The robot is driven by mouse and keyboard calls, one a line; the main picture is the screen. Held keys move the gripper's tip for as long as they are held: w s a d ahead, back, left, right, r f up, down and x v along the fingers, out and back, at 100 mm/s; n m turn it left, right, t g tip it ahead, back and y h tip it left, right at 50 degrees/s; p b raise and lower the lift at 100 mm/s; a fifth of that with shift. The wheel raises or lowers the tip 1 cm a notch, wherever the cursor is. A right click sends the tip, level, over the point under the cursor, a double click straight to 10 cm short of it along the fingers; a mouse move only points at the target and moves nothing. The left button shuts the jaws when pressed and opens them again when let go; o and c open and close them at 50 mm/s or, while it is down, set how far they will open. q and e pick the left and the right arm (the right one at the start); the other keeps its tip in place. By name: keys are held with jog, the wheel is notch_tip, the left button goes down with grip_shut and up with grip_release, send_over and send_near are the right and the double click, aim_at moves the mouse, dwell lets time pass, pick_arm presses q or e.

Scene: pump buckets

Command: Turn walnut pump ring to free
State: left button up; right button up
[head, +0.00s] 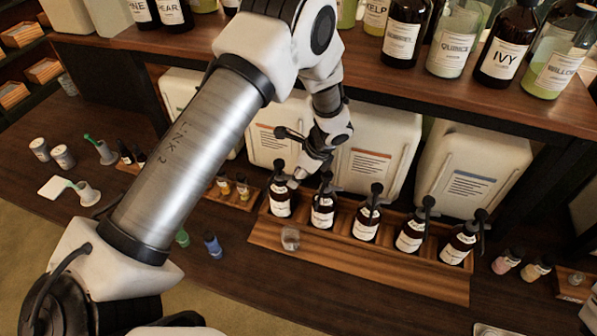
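Several dark pump bottles with black pump heads stand upright in a row in a wooden rack (360,262). Their labels are too small to read, so I cannot tell which one is walnut. My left gripper (298,178) points down at the left end of the row. It is between the leftmost bottle (280,205) and the second bottle (322,215), close to their pump heads. I cannot tell whether it touches a pump ring, or whether its fingers are open or shut. My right gripper is not in view.
White jugs (378,140) stand behind the rack under a shelf (470,100) crowded with bottles. A small clear cup (290,238) sits on the rack's front ledge. Small pink and tan bottles (507,261) stand to the right. The counter's left side holds small jars (62,157).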

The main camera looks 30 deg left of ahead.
pick_arm(q)
jog(key=shift+s+r, duration=0.15)
jog(key=shift+c, duration=0.3)
jog(key=shift+s+r, duration=0.25)
jog(key=shift+s, duration=0.1)
grip_shut()
jog(key=n, duration=0.1)
jog(key=w+n, duration=0.1)
jog(key=n, duration=0.1)
jog(key=shift+w+a+f+g, duration=0.15)
jog(key=shift+w+f+g, duration=0.1)
jog(key=shift+g, duration=0.15)
jog(key=shift+o, duration=0.3)
grip_release()
jog(key=shift+w, duration=0.1)
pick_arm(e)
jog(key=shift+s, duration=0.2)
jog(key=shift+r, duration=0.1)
